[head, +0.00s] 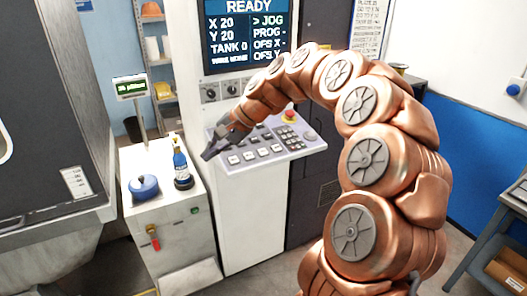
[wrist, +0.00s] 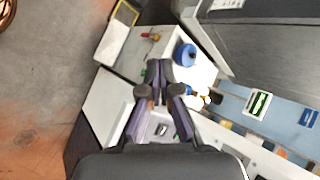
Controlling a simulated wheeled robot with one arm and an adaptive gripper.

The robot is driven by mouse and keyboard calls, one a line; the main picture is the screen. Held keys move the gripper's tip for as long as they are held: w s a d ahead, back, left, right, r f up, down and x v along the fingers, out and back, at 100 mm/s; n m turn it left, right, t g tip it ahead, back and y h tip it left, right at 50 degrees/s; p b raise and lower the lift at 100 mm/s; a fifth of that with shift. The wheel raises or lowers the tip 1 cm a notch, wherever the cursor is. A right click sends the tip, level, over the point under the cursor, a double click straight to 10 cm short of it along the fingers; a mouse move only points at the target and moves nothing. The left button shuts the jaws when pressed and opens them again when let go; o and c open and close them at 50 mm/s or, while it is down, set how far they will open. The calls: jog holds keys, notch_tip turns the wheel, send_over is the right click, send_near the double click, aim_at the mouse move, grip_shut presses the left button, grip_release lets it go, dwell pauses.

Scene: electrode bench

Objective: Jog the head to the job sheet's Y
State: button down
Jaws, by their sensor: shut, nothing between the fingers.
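The control screen (head: 245,33) reads READY, X 20, Y 20, TANK 0, with the marker at JOG above PROG, OFS X and OFS Y. Below it, the key panel (head: 262,150) carries rows of pale keys, a dark keypad and a red stop button (head: 290,116). A printed sheet (head: 370,25) hangs at the upper right; its lines are too small to read surely. My gripper (head: 208,154) is shut and empty at the panel's left edge; contact with a key cannot be told. In the wrist view, my gripper (wrist: 160,72) points toward the white cabinet.
A white cabinet (head: 165,225) stands left of the panel, bearing a blue round container (head: 144,187), a blue bottle (head: 181,165) and a small green display (head: 131,87). A dark machine (head: 50,110) is far left. Shelves (head: 158,60) stand behind. A whiteboard (head: 470,50) is at right.

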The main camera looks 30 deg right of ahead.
jog(key=w+d+m+t, duration=0.3)
jog(key=w+d+m, duration=0.3)
jog(key=d, duration=0.7)
jog(key=m+t+h, duration=0.2)
send_over(266, 154)
jog(key=s, duration=0.2)
notch_tip(266, 154, down, 2)
jog(key=shift+w, duration=0.1)
jog(key=shift+a, duration=0.1)
jog(key=shift+w+f+b, duration=0.3)
jog(key=shift+f+b, duration=0.35)
jog(key=shift+f, duration=0.8)
jog(key=shift+w+f+b, duration=0.35)
jog(key=shift+f+b, duration=0.35)
jog(key=shift+f, duration=0.75)
jog(key=shift+w+f+b, duration=0.3)
jog(key=shift+f+b, duration=0.35)
jog(key=shift+f, duration=0.8)
jog(key=shift+f, duration=0.1)
jog(key=shift+f, duration=0.25)
